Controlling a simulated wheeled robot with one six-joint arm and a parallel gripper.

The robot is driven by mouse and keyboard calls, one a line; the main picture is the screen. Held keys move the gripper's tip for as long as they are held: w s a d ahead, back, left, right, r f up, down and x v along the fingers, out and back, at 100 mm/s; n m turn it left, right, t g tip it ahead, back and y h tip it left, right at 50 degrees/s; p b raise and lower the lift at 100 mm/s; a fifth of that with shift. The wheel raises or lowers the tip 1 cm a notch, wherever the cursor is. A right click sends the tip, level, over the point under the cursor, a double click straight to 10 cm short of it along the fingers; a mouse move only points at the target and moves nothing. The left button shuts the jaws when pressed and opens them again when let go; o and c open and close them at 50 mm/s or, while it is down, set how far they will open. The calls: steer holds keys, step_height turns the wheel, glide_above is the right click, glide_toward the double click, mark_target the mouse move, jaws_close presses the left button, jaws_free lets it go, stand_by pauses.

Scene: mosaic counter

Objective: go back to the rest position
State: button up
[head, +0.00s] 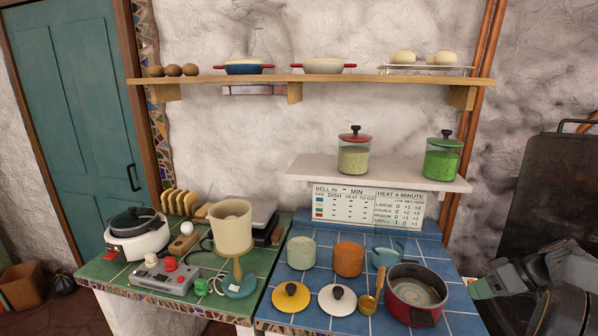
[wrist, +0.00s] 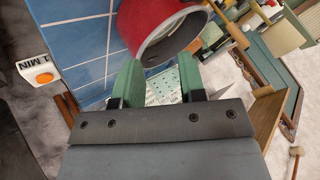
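My gripper (head: 482,288) is at the right edge of the counter in the head view, beside the red pot and apart from it. In the wrist view my gripper (wrist: 159,70) shows two green fingers spread apart with nothing between them. The red pot (head: 412,317) stands on the blue tiles at the front right, with a greyish inside. The red pot also shows above the fingers in the wrist view (wrist: 143,32). Part of my arm is cut off by the right border of the head view.
A brass ladle (head: 369,303), a white lid (head: 337,300) and a yellow lid (head: 291,297) are left of the pot. A beige lamp (head: 231,228) stands on green tiles. A dark panel (head: 550,195) is behind my arm. A button marked 1 MIN (wrist: 40,74) shows in the wrist view.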

steer(key=s+a+f+m+h, duration=0.1)
steer(key=s+a+h, duration=0.2)
steer(key=s+a, duration=0.4)
steer(key=s+a+f+m+h, duration=0.1)
steer(key=s+a+h, duration=0.3)
steer(key=a, duration=1.5)
steer(key=s+m, duration=0.1)
steer(key=s, duration=0.1)
steer(key=shift+s+a+g+h, duration=0.3)
steer(key=shift+s+a, duration=0.05)
steer(key=shift+s, duration=0.05)
